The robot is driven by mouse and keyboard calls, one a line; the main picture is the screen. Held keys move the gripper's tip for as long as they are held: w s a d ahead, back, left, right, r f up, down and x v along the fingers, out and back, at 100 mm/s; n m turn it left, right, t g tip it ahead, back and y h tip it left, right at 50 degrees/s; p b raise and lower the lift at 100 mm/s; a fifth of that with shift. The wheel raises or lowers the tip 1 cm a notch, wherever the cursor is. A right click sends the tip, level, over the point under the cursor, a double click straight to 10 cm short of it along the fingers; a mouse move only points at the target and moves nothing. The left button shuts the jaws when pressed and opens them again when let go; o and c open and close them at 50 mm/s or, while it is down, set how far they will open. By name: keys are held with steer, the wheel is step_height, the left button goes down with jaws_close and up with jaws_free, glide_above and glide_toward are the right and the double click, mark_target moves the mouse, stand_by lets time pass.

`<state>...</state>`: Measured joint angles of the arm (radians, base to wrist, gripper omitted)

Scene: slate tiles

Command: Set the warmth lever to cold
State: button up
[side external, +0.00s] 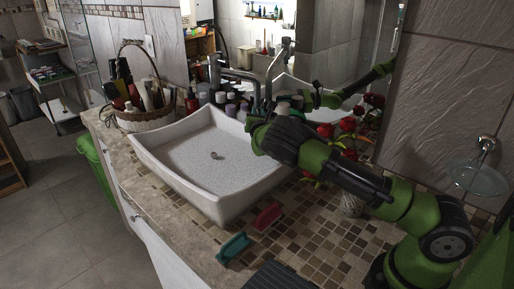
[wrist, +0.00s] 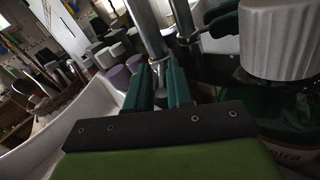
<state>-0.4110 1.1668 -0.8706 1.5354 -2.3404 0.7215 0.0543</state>
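The metal faucet (side external: 257,92) stands at the back rim of the white sink (side external: 165,170). In the wrist view its upright column (wrist: 145,28) comes down just beyond my fingertips. I cannot clearly make out the warmth lever or which way it is set; my fingers and the dark background hide that area. My gripper (side external: 256,122) is over the right back part of the sink, close to the faucet. In the wrist view my gripper (wrist: 160,70) has its two teal fingers apart with a narrow gap. I see nothing clearly held, and contact with the faucet cannot be told.
Several bottles (side external: 232,108) crowd the back rim. A white ribbed cap (wrist: 282,42) is close on the right. Red flowers (side external: 348,125) stand beside my arm. A wicker basket (side external: 145,120) is at left. The mirror repeats the arm and faucet. The sink bowl is clear.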

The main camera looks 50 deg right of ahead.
steer(key=shift+o, duration=1.1)
steer(key=shift+f, duration=0.1)
steer(key=shift+s+a, duration=0.1)
steer(key=v, duration=1.6)
steer(key=shift+s+a, duration=0.2)
steer(key=shift+a, duration=0.05)
